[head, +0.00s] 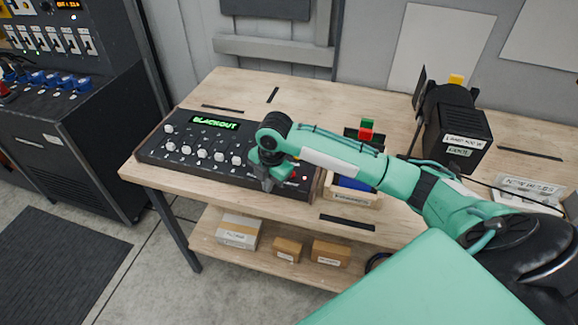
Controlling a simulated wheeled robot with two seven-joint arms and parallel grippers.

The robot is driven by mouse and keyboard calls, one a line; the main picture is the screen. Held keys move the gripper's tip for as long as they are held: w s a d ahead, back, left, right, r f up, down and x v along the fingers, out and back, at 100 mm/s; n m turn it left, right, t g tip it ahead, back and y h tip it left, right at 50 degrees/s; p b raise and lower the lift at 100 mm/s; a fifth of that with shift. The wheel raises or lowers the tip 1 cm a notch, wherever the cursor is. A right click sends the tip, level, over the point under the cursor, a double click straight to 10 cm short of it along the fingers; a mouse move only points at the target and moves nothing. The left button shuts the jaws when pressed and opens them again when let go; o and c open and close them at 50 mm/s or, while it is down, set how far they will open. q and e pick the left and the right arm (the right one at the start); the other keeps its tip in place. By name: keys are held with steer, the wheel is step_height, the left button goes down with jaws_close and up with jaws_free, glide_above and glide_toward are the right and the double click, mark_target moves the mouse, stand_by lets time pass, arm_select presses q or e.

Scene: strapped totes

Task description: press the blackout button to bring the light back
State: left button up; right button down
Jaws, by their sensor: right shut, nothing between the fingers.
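A black lighting console (195,160) with a row of white knobs lies on the wooden table. Its small screen (215,123) glows green and reads "BLACKOUT". My right gripper (268,184) is shut and empty, pointing down over the right part of the console. Small red lights (304,176) show on the console just right of the gripper. The gripper and wrist hide part of the console there, and I cannot make out the blackout button or tell whether the fingers touch the panel. My left gripper is not in view.
A wooden box (352,197) with blue contents stands right of the console, under my forearm. A black stage lamp (455,125) stands at the back right. The table's back left (240,90) is mostly clear. Cartons (238,232) sit on the lower shelf. A dark rack (65,150) stands at left.

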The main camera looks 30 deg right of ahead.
steer(key=w+d+r+n+g+h, duration=0.1)
steer(key=d+r+n, duration=0.3)
steer(key=d+r, duration=0.5)
step_height(320, 180, up, 4)
steer(key=shift+w+d+r, duration=0.1)
steer(key=shift+w+d, duration=0.1)
steer(key=shift+w, duration=0.7)
step_height(320, 180, down, 14)
steer(key=p, duration=0.4)
steer(key=shift+r+p, duration=0.15)
steer(key=shift+p, duration=0.2)
steer(key=shift+f, duration=0.25)
